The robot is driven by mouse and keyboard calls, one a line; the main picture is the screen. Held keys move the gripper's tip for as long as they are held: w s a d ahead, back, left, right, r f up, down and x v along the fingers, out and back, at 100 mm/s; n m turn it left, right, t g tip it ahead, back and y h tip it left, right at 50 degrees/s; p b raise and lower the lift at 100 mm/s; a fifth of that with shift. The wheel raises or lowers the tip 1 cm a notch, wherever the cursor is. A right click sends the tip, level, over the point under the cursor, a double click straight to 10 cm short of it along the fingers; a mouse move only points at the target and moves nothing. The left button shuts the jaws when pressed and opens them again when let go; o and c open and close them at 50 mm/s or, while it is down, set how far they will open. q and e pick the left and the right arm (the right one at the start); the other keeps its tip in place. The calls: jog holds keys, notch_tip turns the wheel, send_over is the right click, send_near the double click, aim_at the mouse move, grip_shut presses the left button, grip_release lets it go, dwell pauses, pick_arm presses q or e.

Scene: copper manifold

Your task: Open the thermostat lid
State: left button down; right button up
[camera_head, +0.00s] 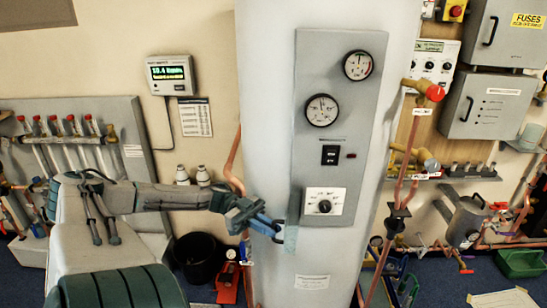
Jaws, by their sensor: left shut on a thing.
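The thermostat (324,201) is a white square plate with a black dial, low on the grey panel of the tall tank. Its dial face shows uncovered. A pale, see-through lid (291,234) stands out at its lower left, swung away from the dial. My left gripper (274,228) reaches in from the left and is shut on the lid's small dark handle at the lid's left edge. The exact contact is small and partly hidden by the fingers. My right gripper is not in view.
The grey panel (343,80) also carries two round gauges and a black switch (331,155). Copper pipes (234,160) run close to the tank's left side, near my left arm. A black bucket (198,258) and a red tool (228,283) are on the floor below.

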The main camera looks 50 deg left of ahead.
pick_arm(q)
jog(key=shift+a, duration=0.2)
jog(key=shift+r, duration=0.1)
jog(key=c, duration=1.8)
grip_release()
jog(key=shift+a, duration=0.1)
jog(key=v, duration=1)
jog(key=shift+a+b, duration=0.25)
jog(key=shift+b, duration=0.15)
